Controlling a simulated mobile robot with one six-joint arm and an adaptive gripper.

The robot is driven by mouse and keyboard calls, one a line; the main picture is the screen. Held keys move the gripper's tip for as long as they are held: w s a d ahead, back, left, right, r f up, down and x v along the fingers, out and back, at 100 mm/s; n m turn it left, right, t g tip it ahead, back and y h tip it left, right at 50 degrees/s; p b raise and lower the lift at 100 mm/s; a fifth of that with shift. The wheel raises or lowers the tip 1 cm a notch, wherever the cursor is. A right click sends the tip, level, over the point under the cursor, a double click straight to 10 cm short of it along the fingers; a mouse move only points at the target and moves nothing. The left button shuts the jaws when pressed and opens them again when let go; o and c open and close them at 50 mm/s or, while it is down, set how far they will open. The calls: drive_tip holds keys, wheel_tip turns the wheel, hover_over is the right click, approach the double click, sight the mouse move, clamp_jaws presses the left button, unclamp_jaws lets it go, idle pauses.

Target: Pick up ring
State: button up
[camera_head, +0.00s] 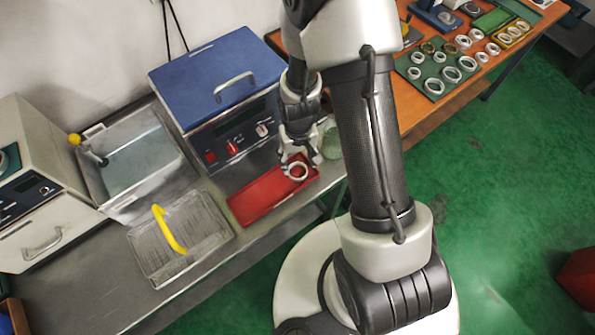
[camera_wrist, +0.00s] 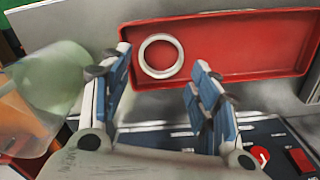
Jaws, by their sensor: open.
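A pale metal ring (camera_head: 298,170) lies at the right end of a shallow red tray (camera_head: 262,202) on the metal bench. In the wrist view the ring (camera_wrist: 161,56) lies flat inside the red tray (camera_wrist: 240,77), near the tray's left end. My gripper (camera_head: 301,157) is above that end of the tray in the head view. In the wrist view my gripper (camera_wrist: 160,66) is open, with one finger on each side of the ring in the picture. Nothing is between the fingertips that I can see as gripped; whether they touch the ring cannot be told.
A blue-lidded machine (camera_head: 220,90) stands right behind the tray. A greenish translucent beaker (camera_head: 332,140) is close beside my gripper. A wire basket with a yellow handle (camera_head: 168,230) and a metal basin (camera_head: 140,165) are to the left. Several rings lie on a green mat (camera_head: 425,85) on the orange table.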

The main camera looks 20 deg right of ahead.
sight(298, 172)
drive_tip(key=f, duration=0.1)
drive_tip(key=f+b, duration=0.1)
drive_tip(key=f, duration=0.1)
drive_tip(key=f+b, duration=0.1)
drive_tip(key=shift+s+a+f, duration=0.1)
drive_tip(key=shift+s+f, duration=0.15)
drive_tip(key=shift+f, duration=0.15)
drive_tip(key=shift+s+f, duration=0.1)
drive_tip(key=shift+f, duration=0.05)
drive_tip(key=shift+o, duration=0.6)
drive_tip(key=c, duration=0.8)
